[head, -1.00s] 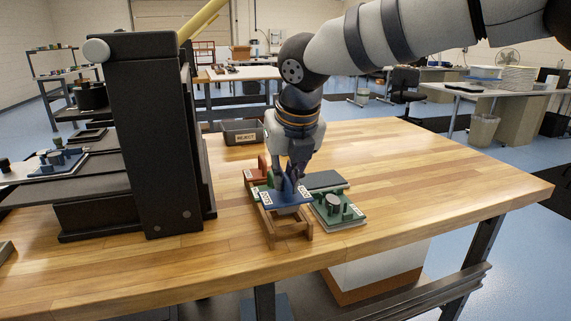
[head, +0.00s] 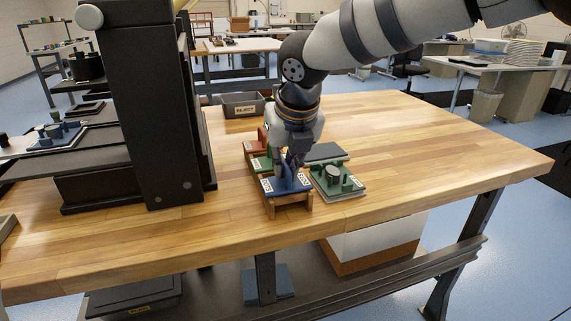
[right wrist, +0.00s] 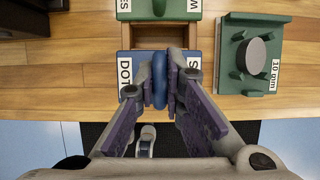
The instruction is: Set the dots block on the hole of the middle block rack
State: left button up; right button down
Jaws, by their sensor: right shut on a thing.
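The dots block (head: 274,186) is a blue plate with white end labels and an upright blue handle; part of "DOTS" reads in the right wrist view (right wrist: 125,88). My right gripper (head: 293,164) is shut on its handle, seen from above in the right wrist view (right wrist: 165,80). The block is level at the near end of a wooden rack (head: 290,209) and looks down on it or very close. The hole beneath is hidden by the block. A green block (head: 259,162) and a red block (head: 256,146) sit behind it on the rack. My left gripper is not in view.
A green fixture with a grey cylinder (head: 332,173), marked "10 mm" in the right wrist view, stands close right of the rack. A dark flat plate (head: 325,151) lies behind it. A black press (head: 160,110) stands left, a reject bin (head: 243,104) behind. The table's right side is clear.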

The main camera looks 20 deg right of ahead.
jog(key=c, duration=1.6)
grip_release()
jog(key=shift+r, duration=0.1)
jog(key=v, duration=1.2)
